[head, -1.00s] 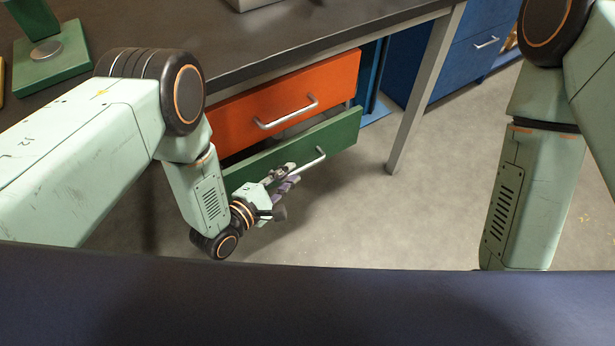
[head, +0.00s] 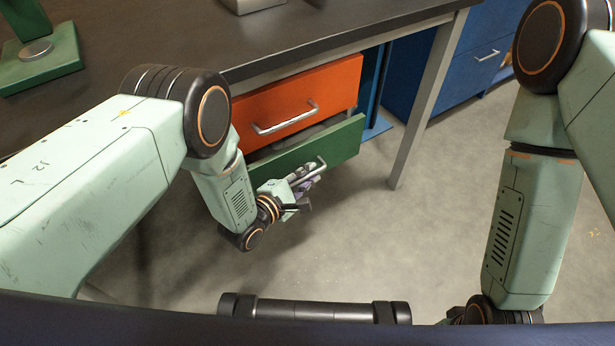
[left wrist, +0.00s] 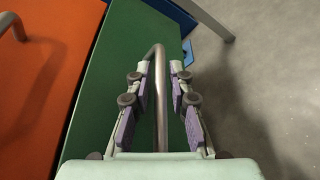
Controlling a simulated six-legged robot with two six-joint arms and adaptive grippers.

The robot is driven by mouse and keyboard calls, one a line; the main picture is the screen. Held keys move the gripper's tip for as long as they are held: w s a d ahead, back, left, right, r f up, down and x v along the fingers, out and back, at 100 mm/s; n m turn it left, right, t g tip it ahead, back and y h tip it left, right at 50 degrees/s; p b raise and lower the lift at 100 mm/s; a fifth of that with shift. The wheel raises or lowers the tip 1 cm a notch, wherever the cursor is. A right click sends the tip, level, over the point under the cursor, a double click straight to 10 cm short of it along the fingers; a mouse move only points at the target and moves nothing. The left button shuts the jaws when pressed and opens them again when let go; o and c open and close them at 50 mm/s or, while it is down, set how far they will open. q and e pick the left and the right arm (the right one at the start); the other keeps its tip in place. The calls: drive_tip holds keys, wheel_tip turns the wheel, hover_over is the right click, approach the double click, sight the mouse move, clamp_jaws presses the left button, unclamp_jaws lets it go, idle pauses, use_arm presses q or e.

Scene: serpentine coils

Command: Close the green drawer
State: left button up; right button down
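The green drawer (head: 335,143) is partly pulled out below an orange drawer, under the desk. Its metal bar handle (head: 308,174) faces me. The green front (left wrist: 115,85) and the handle (left wrist: 161,100) also show in the left wrist view. My left gripper (head: 308,180) is at the handle, and its purple-padded fingers (left wrist: 168,92) stand on either side of the bar. The fingers are apart, with a gap visible beside the bar. My right arm (head: 530,220) hangs at the right, and its gripper is out of view.
The orange drawer (head: 300,98) sits just above, with its own handle (head: 287,118). A grey desk leg (head: 425,110) stands right of the drawers. Blue cabinets (head: 485,45) are behind. The floor (head: 400,240) in front is clear.

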use_arm(q)
drive_tip(key=shift+c, duration=0.4)
clamp_jaws()
